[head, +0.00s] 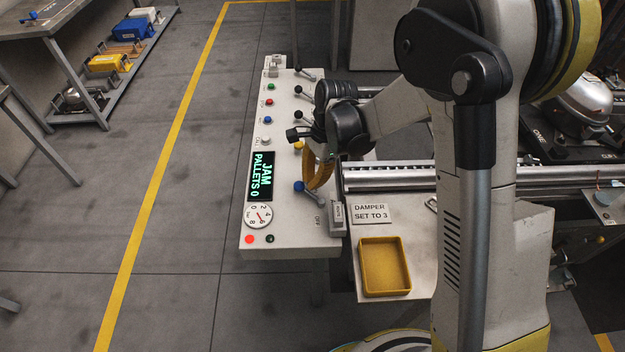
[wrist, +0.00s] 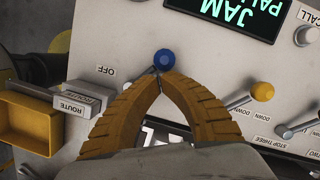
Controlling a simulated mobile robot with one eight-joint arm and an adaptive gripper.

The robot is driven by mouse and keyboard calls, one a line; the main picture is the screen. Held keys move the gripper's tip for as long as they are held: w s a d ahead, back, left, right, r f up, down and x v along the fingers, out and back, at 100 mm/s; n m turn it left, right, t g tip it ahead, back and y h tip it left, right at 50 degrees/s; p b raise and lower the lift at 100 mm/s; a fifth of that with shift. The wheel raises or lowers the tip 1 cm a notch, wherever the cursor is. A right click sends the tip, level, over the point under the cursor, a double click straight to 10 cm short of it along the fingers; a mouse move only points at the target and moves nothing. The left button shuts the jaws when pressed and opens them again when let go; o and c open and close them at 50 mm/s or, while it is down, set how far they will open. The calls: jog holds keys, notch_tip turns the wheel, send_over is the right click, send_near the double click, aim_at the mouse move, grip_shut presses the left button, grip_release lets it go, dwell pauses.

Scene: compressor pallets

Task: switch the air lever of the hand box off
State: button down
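The hand box (head: 290,236) is a long pale panel in the head view, with buttons, levers and a green-lit display. A lever with a blue ball knob (head: 299,186) stands near its lower end, beside an OFF label. In the wrist view the blue knob (wrist: 164,60) lies just beyond my fingertips, its shaft slanting down toward the left, partly behind a finger. My gripper (head: 310,186) reaches down over the panel with orange ribbed fingers. In the wrist view the fingertips of my gripper (wrist: 161,80) meet right by the knob; whether they touch it I cannot tell. Nothing shows held between them.
A yellow-knobbed lever (wrist: 262,91) stands beside the right finger, marked STOP THREE and DOWN. Black-knobbed levers (head: 298,90) stand farther up the panel. A grey ROUTE block (head: 337,219), a yellow tray (head: 385,267) and a roller rail (head: 400,178) lie to the right.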

jog(key=shift+s+a+n, duration=0.15)
jog(key=shift+a+n, duration=0.05)
jog(key=shift+n, duration=0.4)
jog(key=shift+s+a+n+g+h, duration=0.15)
jog(key=shift+s+a+n+g, duration=0.1)
jog(key=shift+n, duration=0.45)
jog(key=shift+s+a+n+g+h, duration=0.15)
jog(key=shift+a+n, duration=0.1)
jog(key=shift+n, duration=0.45)
jog(key=n, duration=0.1)
jog(key=s+n, duration=0.1)
jog(key=n, duration=0.1)
jog(key=shift+a+h, duration=0.3)
jog(key=shift+a, duration=0.1)
jog(key=n, duration=0.1)
jog(key=s+n, duration=0.1)
jog(key=n, duration=0.1)
jog(key=shift+s+a+g+h, duration=0.2)
jog(key=shift+a+g+h, duration=0.1)
jog(key=shift+g, duration=0.1)
jog(key=shift+s+n, duration=0.3)
jog(key=shift+s, duration=0.35)
dwell(0.9)
dwell(0.5)
